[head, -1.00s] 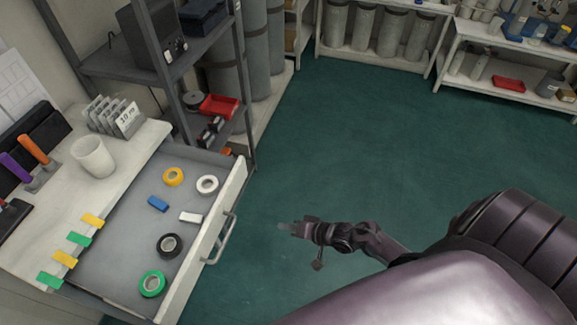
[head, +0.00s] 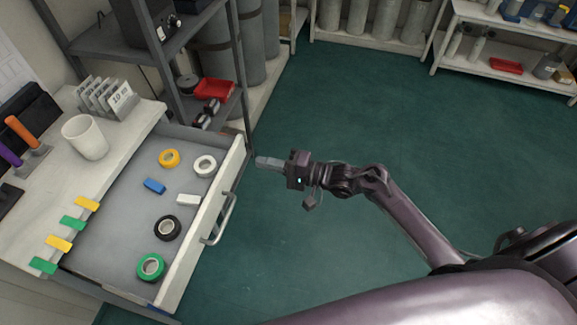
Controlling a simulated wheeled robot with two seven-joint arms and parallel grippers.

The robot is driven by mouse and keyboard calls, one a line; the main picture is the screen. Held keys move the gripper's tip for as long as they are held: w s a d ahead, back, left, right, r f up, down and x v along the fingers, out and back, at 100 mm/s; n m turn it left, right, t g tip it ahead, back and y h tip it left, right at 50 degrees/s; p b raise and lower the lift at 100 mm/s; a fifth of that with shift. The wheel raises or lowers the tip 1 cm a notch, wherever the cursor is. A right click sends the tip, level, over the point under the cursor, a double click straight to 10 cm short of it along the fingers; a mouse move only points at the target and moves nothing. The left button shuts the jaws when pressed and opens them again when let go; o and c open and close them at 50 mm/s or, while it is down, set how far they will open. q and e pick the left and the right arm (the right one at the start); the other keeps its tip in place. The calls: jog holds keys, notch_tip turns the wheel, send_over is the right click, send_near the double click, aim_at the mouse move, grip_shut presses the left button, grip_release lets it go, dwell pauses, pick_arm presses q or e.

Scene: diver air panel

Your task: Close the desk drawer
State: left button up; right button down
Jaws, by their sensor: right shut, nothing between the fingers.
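The desk drawer (head: 118,232) is pulled out from the white desk (head: 128,138). Its white front (head: 186,266) faces right and carries a grey bar handle (head: 222,217). Inside lie yellow, white, black and green tape rolls, a blue block (head: 154,186) and a white block (head: 188,200). My right gripper (head: 258,161) is shut and empty. It points left, a little to the right of the far end of the drawer front, and appears apart from it. My left gripper is not in view.
A grey shelf rack (head: 178,52) with a red tray (head: 214,90) stands just beyond the drawer. A white cup (head: 86,137) and number cards (head: 106,98) stand on the desk. The green floor (head: 370,120) to the right is clear.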

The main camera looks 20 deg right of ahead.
aim_at(239, 157)
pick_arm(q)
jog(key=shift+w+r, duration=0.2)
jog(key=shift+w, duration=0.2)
pick_arm(e)
jog(key=shift+x, duration=2.15)
